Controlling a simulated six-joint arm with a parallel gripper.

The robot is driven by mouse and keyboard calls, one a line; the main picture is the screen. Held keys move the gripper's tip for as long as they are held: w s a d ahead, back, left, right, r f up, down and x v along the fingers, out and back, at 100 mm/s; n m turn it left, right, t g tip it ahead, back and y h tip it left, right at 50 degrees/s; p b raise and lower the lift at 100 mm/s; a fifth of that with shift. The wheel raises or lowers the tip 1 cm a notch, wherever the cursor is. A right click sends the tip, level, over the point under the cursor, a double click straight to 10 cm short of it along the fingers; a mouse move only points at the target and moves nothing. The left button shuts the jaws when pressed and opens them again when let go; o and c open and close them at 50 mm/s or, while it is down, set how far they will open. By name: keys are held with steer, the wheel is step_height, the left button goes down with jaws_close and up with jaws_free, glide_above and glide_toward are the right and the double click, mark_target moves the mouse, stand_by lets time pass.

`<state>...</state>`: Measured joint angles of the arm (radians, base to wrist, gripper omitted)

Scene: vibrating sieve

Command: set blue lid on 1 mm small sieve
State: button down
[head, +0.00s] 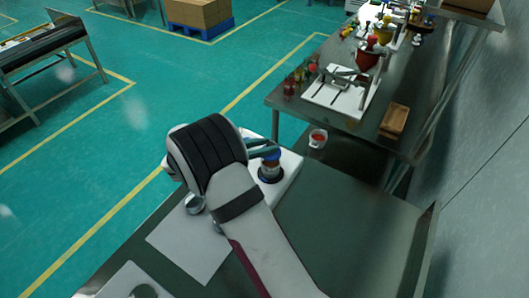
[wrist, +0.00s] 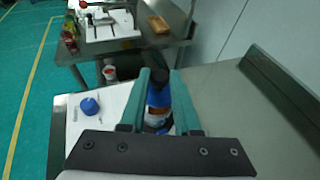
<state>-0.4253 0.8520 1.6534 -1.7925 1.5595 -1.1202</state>
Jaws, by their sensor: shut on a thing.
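My gripper (wrist: 159,78) is shut on the blue lid (wrist: 158,95), which sits between its two green-grey fingers in the wrist view. Below the lid is a small sieve stack with a brown-orange band (wrist: 157,122). In the head view the blue lid (head: 271,155) shows at the fingertips, right above the brownish sieve stack (head: 270,168) on the white base (head: 292,162). The lid looks in line with the stack. I cannot tell whether it touches it. Part of the stack is hidden by the fingers and the gripper body.
A blue round piece (wrist: 90,106) is on the white base, left of the gripper. Silver round parts (head: 193,204) lie near a white sheet (head: 185,245), partly behind my arm. A white cup with red contents (head: 318,138) stands beyond. The dark table (head: 350,220) is clear at right.

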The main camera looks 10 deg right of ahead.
mark_target(271, 157)
steer(key=shift+f, duration=1.35)
steer(key=shift+f, duration=0.1)
steer(key=c, duration=0.6)
jaws_free()
